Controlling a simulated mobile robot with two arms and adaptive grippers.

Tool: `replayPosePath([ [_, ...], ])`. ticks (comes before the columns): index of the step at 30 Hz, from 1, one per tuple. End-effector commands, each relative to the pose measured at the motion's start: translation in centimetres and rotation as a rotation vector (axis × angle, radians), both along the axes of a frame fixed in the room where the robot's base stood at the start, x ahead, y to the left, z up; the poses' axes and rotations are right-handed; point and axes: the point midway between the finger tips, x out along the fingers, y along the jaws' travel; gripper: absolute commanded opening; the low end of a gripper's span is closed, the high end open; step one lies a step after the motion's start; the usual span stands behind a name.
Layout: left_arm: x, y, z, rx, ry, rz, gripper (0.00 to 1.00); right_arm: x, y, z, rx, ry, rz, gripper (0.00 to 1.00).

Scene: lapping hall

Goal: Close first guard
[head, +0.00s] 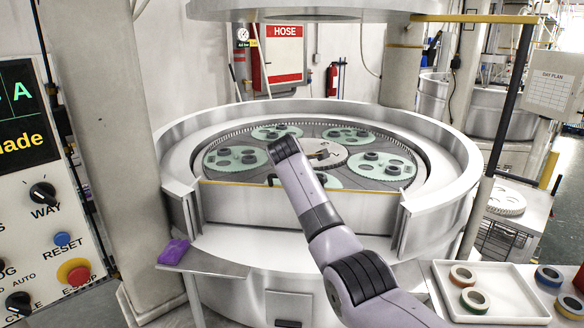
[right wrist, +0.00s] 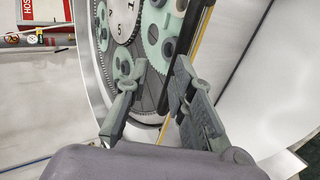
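The first guard (head: 245,197) appears to be the pale panel with a yellow top edge across the front opening of the round lapping machine (head: 440,200). The yellow edge also shows in the right wrist view (right wrist: 203,32), with a dark strip beside it. My right arm crosses in front of the panel in the head view and hides its middle. My right gripper (right wrist: 158,68) is open and empty, its two fingers apart over the machine. The yellow edge runs behind the right-hand finger; contact cannot be told. My left gripper is not in view.
Geared green carriers (head: 235,158) with dark parts lie on the plate inside. A control panel (head: 40,190) stands at left, a purple cloth (head: 173,252) on a small shelf. A dark post (head: 495,140) rises at right.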

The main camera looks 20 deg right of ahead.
Motion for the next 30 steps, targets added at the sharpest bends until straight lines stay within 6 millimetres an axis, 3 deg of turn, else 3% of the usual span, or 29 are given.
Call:
replayPosePath([
  [16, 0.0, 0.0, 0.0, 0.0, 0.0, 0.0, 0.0, -5.3, 2.7, 3.1, 0.003, 0.012, 0.0, 0.21],
  [30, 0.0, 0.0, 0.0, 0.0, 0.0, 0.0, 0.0, -6.1, 3.1, 3.6, 0.004, 0.015, -0.001, 0.21],
])
